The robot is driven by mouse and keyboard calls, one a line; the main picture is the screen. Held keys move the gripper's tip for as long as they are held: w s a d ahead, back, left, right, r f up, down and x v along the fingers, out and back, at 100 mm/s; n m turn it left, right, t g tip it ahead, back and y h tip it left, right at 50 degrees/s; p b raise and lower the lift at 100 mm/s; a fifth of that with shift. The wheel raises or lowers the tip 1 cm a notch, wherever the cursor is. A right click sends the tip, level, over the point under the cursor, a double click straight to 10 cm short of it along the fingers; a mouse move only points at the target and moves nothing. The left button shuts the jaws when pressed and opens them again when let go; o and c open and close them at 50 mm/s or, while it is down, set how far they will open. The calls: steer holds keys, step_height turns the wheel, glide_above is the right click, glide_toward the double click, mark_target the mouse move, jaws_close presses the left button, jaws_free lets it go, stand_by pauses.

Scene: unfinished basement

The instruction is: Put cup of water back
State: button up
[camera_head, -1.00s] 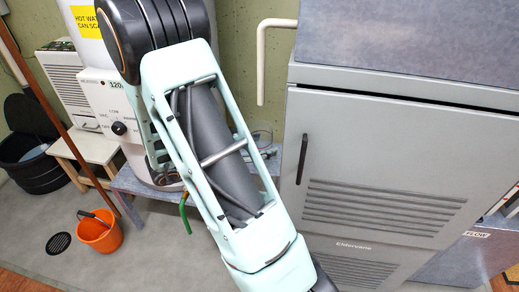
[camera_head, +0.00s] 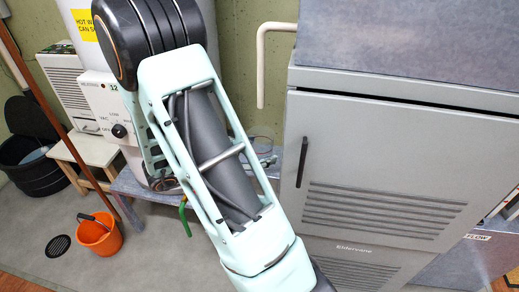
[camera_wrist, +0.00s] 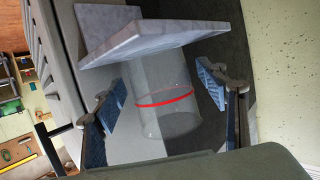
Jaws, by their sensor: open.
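A clear see-through cup (camera_wrist: 165,118) with a red band around it shows in the wrist view. It is between the two fingers of my gripper (camera_wrist: 163,92), which are open with a visible gap on each side of the cup. I cannot tell how much water it holds. In the head view my gripper is out of frame below, and I cannot make out the cup for sure.
A grey speckled slab (camera_wrist: 165,35) lies close by the cup's far end in the wrist view. In the head view a grey louvred cabinet (camera_head: 400,150) stands at right. An orange bucket (camera_head: 100,236) sits on the floor at left, near a white stool (camera_head: 85,155).

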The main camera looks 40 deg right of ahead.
steer(key=p+v, duration=0.1)
steer(key=v, duration=1)
steer(key=shift+a+p, duration=0.15)
steer(key=shift+p, duration=0.25)
steer(key=shift+w, duration=0.1)
